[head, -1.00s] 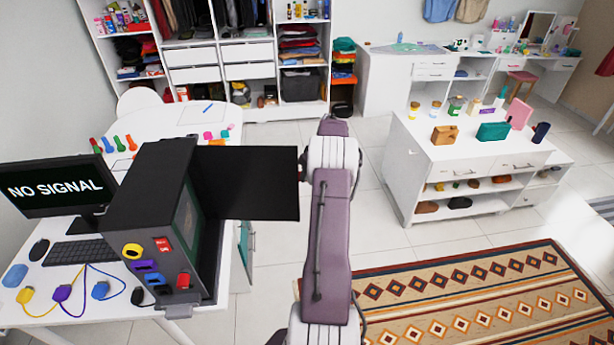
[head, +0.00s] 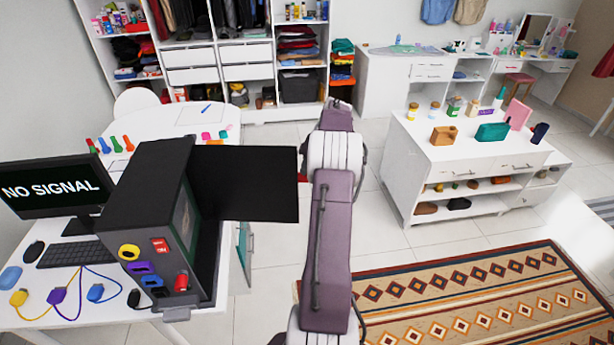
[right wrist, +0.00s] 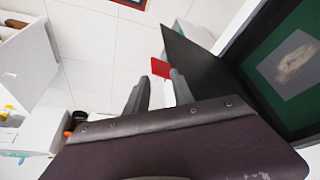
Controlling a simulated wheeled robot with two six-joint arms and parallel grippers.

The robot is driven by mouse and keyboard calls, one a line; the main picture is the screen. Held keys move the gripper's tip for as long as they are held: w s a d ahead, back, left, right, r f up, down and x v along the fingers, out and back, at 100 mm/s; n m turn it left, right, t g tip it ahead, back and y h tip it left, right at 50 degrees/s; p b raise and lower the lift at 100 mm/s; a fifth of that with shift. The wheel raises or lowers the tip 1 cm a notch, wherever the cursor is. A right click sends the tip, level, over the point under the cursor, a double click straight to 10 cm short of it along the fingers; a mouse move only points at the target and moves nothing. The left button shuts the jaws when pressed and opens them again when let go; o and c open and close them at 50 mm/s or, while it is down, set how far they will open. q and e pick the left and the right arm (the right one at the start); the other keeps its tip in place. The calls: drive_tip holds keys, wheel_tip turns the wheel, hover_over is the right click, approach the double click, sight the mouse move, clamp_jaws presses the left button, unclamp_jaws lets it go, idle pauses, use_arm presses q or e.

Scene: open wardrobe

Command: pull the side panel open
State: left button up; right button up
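The side panel (head: 245,183) is a flat black sheet. It stands swung out to the right from the black computer case (head: 146,196) on the desk, and the case's side is uncovered. A small red tab (right wrist: 160,67) shows at the panel's free edge in the right wrist view, where the dark panel (right wrist: 195,65) also shows. My right gripper (right wrist: 160,88) has its two fingers apart with a gap between them, close to the panel and its tab. In the head view my right arm hides this gripper. My left gripper is in no view.
The desk (head: 70,312) also holds a monitor (head: 55,187), a keyboard (head: 68,253), a mouse and coloured cables. A white island (head: 450,152) stands to the right, with a patterned rug (head: 470,310) in front of it. Tiled floor lies open between desk and island.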

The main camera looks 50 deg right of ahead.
drive_tip(key=v, duration=0.4)
drive_tip(key=shift+s, duration=0.1)
idle(0.3)
drive_tip(key=w+a+f+g+b, duration=0.1)
drive_tip(key=a+f+b, duration=0.25)
drive_tip(key=a, duration=0.55)
drive_tip(key=w+a+f+y+b, duration=0.1)
drive_tip(key=w+a+f+b, duration=0.1)
drive_tip(key=a+f, duration=0.45)
drive_tip(key=w+a+f+g+b, duration=0.1)
drive_tip(key=a+f+b, duration=0.15)
drive_tip(key=a, duration=0.85)
drive_tip(key=s+a+f+n+b, duration=0.1)
drive_tip(key=s+a+f+b, duration=0.1)
drive_tip(key=s+a+f, duration=0.3)
drive_tip(key=s+a+f+n+g+b, duration=0.1)
drive_tip(key=s+a+f+b, duration=0.1)
drive_tip(key=s+a+f, duration=0.3)
drive_tip(key=s+a, duration=0.4)
drive_tip(key=a, duration=0.1)
drive_tip(key=shift+a, duration=0.35)
